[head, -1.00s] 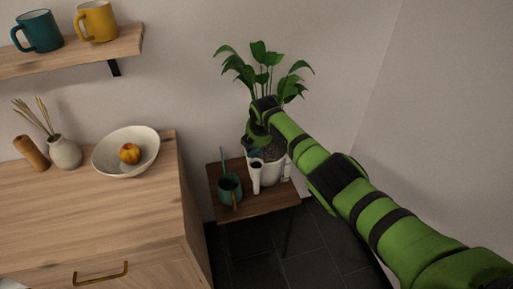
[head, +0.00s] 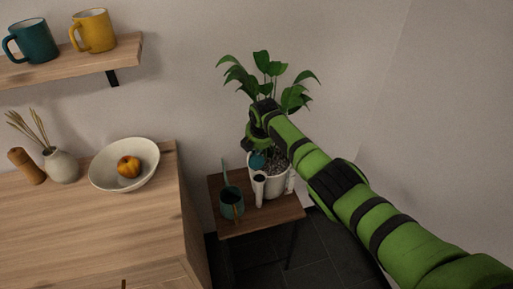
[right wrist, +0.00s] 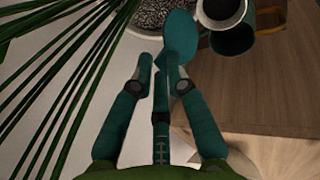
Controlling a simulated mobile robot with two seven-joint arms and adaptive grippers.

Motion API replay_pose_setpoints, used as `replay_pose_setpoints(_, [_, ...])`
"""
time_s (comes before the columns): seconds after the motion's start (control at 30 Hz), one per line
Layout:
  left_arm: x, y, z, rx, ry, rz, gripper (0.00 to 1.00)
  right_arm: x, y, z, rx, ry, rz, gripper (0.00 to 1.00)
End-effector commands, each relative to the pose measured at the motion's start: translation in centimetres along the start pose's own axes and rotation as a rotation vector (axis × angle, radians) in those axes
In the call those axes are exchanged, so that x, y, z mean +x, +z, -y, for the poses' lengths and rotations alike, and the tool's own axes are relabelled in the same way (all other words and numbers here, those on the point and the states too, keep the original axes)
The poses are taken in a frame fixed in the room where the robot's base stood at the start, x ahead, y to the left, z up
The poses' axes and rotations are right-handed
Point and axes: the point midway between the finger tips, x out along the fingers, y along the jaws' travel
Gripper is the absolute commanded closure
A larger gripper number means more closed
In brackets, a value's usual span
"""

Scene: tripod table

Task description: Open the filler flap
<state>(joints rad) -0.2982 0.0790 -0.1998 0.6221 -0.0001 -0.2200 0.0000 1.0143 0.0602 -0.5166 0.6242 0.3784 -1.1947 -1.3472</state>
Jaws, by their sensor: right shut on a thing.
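The white planter (head: 279,187) stands on the small table with a white filler tube (head: 258,190) at its front. The tube's dark mouth (right wrist: 222,9) is uncovered. The teal filler flap (head: 257,160) is raised beside and above the mouth; it shows as a teal disc (right wrist: 180,38) in the right wrist view. My right gripper (head: 256,140) reaches in from the right above the planter. In the right wrist view its fingertips (right wrist: 160,72) close around a narrow teal part that seems to belong to the flap. My left gripper is not in view.
Plant leaves (head: 268,75) rise around my right gripper. A teal watering can (head: 231,204) stands close to the tube on the wooden table (head: 262,222). A wooden cabinet (head: 90,220) with a bowl (head: 124,180) is at left. Walls close the back and right.

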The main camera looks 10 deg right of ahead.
Motion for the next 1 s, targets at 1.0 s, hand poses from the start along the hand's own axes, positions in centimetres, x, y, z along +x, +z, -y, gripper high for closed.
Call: replay_pose_setpoints(1.0, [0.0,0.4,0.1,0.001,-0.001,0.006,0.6,-1.9,-0.1,-0.3,0.001,0.01,-0.005,0.67])
